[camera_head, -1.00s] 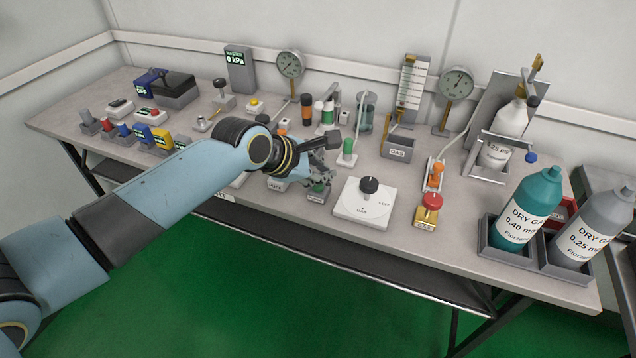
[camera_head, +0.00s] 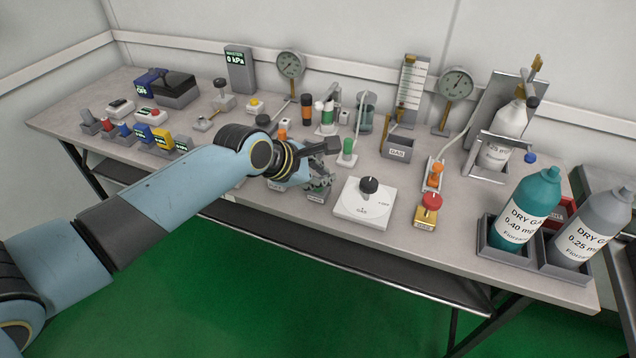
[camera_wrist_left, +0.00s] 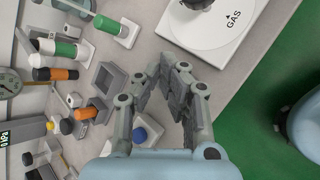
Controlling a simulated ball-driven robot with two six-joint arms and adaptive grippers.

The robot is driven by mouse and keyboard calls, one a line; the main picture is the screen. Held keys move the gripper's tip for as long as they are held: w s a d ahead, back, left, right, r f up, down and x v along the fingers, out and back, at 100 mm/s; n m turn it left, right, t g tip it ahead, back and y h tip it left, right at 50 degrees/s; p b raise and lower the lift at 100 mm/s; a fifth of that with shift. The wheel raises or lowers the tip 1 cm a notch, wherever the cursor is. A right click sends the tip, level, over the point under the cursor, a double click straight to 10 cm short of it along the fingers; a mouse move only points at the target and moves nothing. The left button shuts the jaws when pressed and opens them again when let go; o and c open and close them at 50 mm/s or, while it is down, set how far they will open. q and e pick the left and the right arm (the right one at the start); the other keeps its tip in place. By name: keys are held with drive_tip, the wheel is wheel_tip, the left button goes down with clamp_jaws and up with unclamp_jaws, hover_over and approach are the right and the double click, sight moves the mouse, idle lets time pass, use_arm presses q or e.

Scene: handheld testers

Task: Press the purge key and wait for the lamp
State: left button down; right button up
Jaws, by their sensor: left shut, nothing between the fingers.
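My left gripper (camera_head: 319,181) is shut and empty, low over the front edge of the bench, just left of the white gas dial plate (camera_head: 351,208). In the left wrist view its closed fingers (camera_wrist_left: 172,66) point toward that plate. A blue round cap (camera_wrist_left: 148,128) shows between the finger bases in the left wrist view. I cannot tell which part is the purge key or which is its lamp; the gripper hides part of this area. My right gripper is not in view.
A red knob on a yellow base (camera_head: 427,212) and teal (camera_head: 530,208) and grey gas bottles (camera_head: 592,228) stand to the right. A green-capped post (camera_head: 347,152), a grey gas box (camera_head: 398,143) and gauges (camera_head: 290,66) stand behind. Several small testers crowd the left.

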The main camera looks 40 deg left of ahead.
use_arm(q)
drive_tip(key=shift+f, duration=0.4)
idle(0.5)
drive_tip(key=shift+r, duration=0.1)
drive_tip(key=shift+r+p, duration=0.75)
drive_tip(key=shift+p, duration=0.45)
wheel_tip(320, 180, up, 5)
drive_tip(key=p, duration=0.6)
drive_tip(key=shift+r, duration=0.1)
